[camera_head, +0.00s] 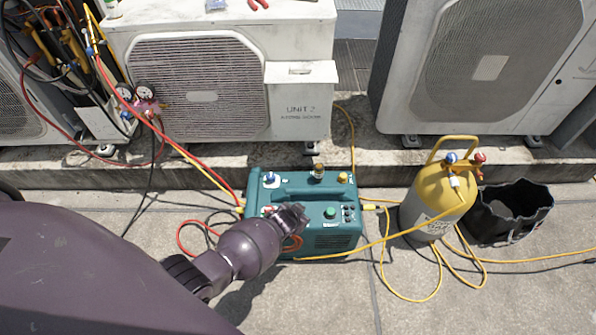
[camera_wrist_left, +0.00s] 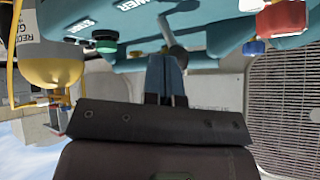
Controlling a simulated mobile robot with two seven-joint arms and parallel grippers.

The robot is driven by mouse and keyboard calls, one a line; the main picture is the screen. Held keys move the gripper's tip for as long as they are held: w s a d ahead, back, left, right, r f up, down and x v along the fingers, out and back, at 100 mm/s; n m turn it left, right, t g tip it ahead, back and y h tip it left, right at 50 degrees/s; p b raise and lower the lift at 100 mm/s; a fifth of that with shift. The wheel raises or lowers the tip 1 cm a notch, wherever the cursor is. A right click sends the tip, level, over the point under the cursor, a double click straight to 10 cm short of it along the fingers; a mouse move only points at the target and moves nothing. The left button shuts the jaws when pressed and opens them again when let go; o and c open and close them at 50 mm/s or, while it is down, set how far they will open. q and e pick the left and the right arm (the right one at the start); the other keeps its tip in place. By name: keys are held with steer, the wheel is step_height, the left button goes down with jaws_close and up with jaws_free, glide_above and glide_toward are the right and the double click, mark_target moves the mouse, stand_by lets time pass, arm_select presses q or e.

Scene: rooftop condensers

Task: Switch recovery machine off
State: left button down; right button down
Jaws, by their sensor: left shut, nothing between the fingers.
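The teal recovery machine (camera_head: 335,241) sits on the roof floor, hoses attached. In the left wrist view the machine's panel (camera_wrist_left: 140,32) appears inverted, with "START" and "POWER" lettering, the green button (camera_wrist_left: 106,45) and a grey lever-like part (camera_wrist_left: 173,36) near the fingertips. My left gripper (camera_head: 298,214) is over the machine's front left top; its fingers (camera_wrist_left: 166,66) are shut and empty. I cannot tell whether they touch the lever. The gripper hides part of the panel. My right gripper is not in view.
A yellow cylinder (camera_head: 437,200) stands right of the machine, beside a black bucket (camera_head: 511,210). Yellow hoses (camera_head: 411,299) loop across the floor. Red and yellow hoses run to the gauges (camera_head: 144,92) at left. A condenser (camera_head: 200,90) stands on the ledge behind.

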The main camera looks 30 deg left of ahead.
arm_select(q)
steer(key=shift+w+d+f+b, duration=0.2)
steer(key=shift+w+d+b, duration=0.15)
steer(key=shift+d, duration=0.25)
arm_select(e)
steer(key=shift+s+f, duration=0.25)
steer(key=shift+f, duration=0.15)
